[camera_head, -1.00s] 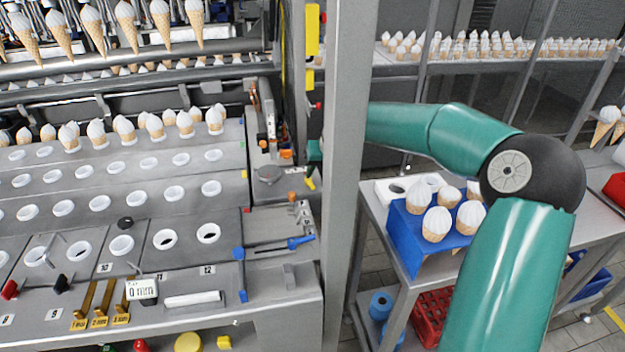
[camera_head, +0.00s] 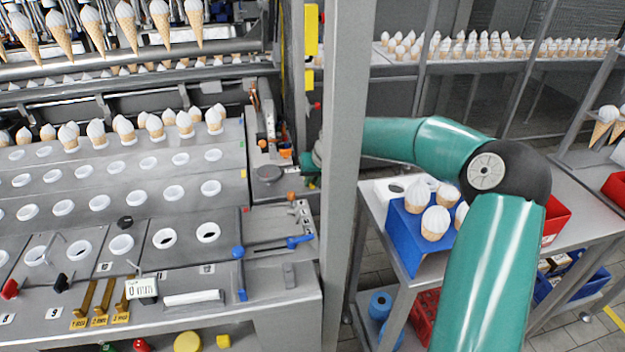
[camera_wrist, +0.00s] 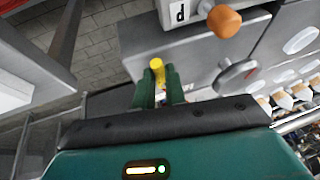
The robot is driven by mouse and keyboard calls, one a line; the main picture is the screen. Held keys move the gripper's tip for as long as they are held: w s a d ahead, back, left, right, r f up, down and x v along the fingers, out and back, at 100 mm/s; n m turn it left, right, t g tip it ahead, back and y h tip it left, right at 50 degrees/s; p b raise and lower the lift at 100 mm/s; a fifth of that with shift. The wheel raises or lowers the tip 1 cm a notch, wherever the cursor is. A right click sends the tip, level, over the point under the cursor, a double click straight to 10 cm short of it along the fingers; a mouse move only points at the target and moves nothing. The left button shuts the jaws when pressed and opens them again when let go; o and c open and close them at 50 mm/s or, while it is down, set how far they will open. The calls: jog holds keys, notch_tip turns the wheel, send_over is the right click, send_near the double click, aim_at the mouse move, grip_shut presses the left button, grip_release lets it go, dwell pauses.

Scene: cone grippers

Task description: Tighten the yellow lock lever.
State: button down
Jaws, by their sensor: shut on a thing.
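The yellow lock lever (camera_wrist: 157,66) shows in the wrist view as a short yellow piece with a rounded end. My gripper (camera_wrist: 160,84) has its two green fingers closed on either side of it, with the yellow end sticking out past the fingertips. The lever's base is hidden by the fingers. In the head view, the end of my arm reaches behind the grey post to the machine's right end, and the fingers are mostly hidden there.
An orange knob (camera_wrist: 224,21) and a grey rotary handle (camera_wrist: 237,75) with a red tip sit close to the right of my fingers. The grey upright post (camera_head: 346,180) stands in front of my forearm. A blue cone box (camera_head: 408,235) stands beneath my arm.

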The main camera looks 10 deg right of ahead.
jog(key=shift+d, duration=0.1)
jog(key=n, duration=0.1)
jog(key=d+n+g+y, duration=0.1)
jog(key=n, duration=0.1)
jog(key=shift+w+n, duration=0.2)
jog(key=shift+n, duration=0.1)
jog(key=n, duration=0.1)
jog(key=n+g, duration=0.1)
jog(key=n, duration=0.1)
jog(key=w+d+n+y, duration=0.1)
jog(key=shift+r+g, duration=0.1)
jog(key=shift+g, duration=0.2)
jog(key=n, duration=0.1)
jog(key=w+n+g, duration=0.1)
jog(key=n, duration=0.3)
jog(key=shift+w+d+g+y, duration=0.15)
jog(key=shift+d+g+y, duration=0.15)
jog(key=shift+g, duration=0.1)
jog(key=shift+w+n+g, duration=0.3)
jog(key=shift+n+g, duration=0.15)
jog(key=shift+n, duration=0.6)
jog(key=shift+w+n+g, duration=0.3)
jog(key=shift+n+g, duration=0.15)
jog(key=shift+n, duration=0.6)
jog(key=shift+d, duration=0.1)
jog(key=c, duration=1.5)
grip_release()
jog(key=shift+o, duration=0.2)
jog(key=shift+r, duration=0.1)
